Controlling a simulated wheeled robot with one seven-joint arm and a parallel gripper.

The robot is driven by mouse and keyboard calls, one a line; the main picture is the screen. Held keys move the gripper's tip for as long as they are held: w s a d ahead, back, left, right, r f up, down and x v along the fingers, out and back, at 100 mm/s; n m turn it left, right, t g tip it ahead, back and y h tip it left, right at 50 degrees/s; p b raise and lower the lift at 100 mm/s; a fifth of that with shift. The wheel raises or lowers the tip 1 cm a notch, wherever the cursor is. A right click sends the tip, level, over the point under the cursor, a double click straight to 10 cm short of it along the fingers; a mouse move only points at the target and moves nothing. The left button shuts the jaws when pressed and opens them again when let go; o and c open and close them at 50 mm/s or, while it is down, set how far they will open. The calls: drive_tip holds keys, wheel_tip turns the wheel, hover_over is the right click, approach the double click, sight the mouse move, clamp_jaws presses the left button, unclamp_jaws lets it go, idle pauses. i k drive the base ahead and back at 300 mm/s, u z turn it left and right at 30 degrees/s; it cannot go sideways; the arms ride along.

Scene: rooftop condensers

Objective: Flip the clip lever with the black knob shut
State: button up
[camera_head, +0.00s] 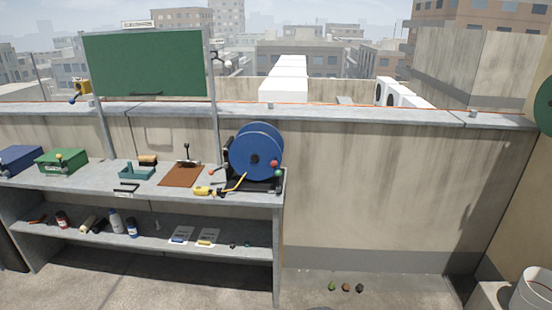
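A small upright lever with a black knob (186,147) stands on the grey workbench (105,176), at the back edge of a brown board (181,178). Its lever points up; at this size I cannot tell how its clip sits. A blue reel (255,150) on a black stand is to its right, with a red knob (274,164) and a green knob (278,173) at its right side. My gripper is not in view.
A yellow tool (203,191) lies before the reel. A teal tray (136,173), green box (60,161) and blue box (19,159) are to the left. Bottles and cards fill the lower shelf (155,237). Small objects (345,287) lie on the floor at right. A white bucket (533,290) is far right.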

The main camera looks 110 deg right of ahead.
sight(186, 146)
drive_tip(key=z, duration=2.4)
drive_tip(key=i, duration=1.45)
drive_tip(key=u, duration=0.5)
drive_tip(key=i, duration=1.9)
drive_tip(key=z, duration=0.35)
